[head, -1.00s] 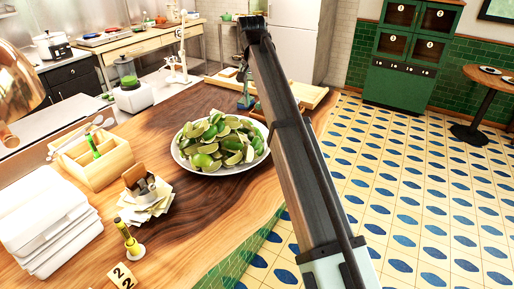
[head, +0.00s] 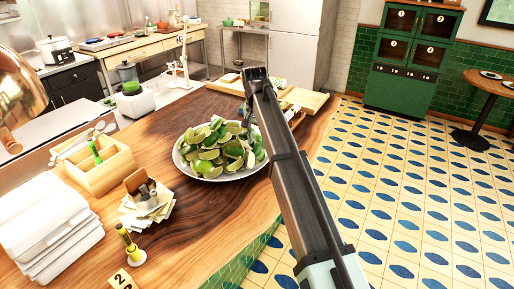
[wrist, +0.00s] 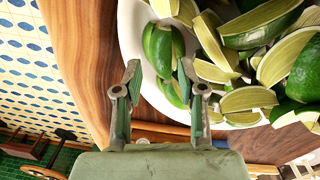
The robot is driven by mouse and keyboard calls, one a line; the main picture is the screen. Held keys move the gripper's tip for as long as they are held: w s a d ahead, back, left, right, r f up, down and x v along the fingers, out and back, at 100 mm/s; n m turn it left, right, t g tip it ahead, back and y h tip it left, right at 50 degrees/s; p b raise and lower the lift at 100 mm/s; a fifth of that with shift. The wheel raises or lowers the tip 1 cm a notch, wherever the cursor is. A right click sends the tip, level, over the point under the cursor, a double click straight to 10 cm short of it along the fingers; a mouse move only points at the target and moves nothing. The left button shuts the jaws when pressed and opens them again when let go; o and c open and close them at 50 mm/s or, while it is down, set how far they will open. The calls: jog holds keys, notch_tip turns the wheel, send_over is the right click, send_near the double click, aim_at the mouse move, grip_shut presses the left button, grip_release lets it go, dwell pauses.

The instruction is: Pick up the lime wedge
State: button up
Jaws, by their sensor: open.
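Several green lime wedges (head: 208,150) are heaped on a round white plate (head: 188,171) on the wooden counter. In the wrist view, a dark green lime wedge (wrist: 158,48) lies near the plate's edge, just ahead of the gap between my fingers. Another wedge (wrist: 172,93) shows partly behind the right finger. The white plate rim (wrist: 131,32) shows ahead of the fingers. In the head view, my gripper (head: 249,126) is at the plate's right edge, mostly hidden behind my arm.
Left of the plate stand a napkin holder (head: 140,183), a wooden caddy (head: 100,172) and stacked white boxes (head: 45,235). A yellow bottle (head: 129,240) and number card (head: 120,279) are nearer. A wooden tray (head: 305,100) lies behind my arm. The counter's right edge drops to tiled floor.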

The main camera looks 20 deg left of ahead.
aim_at(258, 147)
jog(key=shift+f+p, duration=0.4)
jog(key=shift+f, duration=1.15)
jog(key=c, duration=0.6)
jog(key=shift+r, duration=0.1)
